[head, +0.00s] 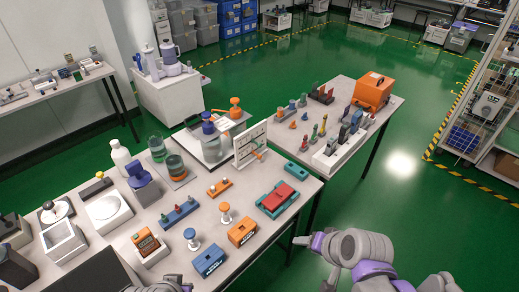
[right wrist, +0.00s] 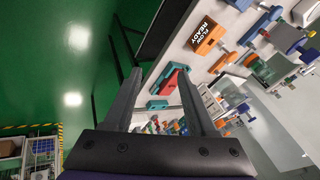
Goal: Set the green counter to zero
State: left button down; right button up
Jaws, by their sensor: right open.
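I cannot pick out a green counter for certain. In the head view, small green upright pieces (head: 314,133) stand among red and orange ones on the far right table (head: 345,86). A red block on a teal base (head: 283,196) lies near the right edge of the near table. My right gripper (head: 302,241) is just off that table's right edge. In the right wrist view my right gripper (right wrist: 158,75) is open and empty. The red and teal block (right wrist: 167,80) shows beyond and between its fingers. Only a purple-grey sliver of my left arm shows at the bottom edge.
An orange box (head: 242,232), lettered FLOW READY in the wrist view, and a blue box (head: 208,260) stand near the front edge. A white upright panel (head: 250,146) stands at the back. An orange case (head: 373,91) sits on the far table. Green floor is free to the right.

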jog(key=w+a+m+t+y+b, duration=0.1)
jog(key=w+a+m+y+b, duration=0.35)
jog(key=w, duration=0.85)
jog(key=m+t+y+b, duration=0.5)
jog(key=m+t, duration=0.1)
jog(key=m, duration=1.2)
send_near(261, 146)
jog(key=x, duration=1)
jog(key=shift+w+a, duration=0.2)
jog(key=shift+a, duration=0.05)
grip_shut()
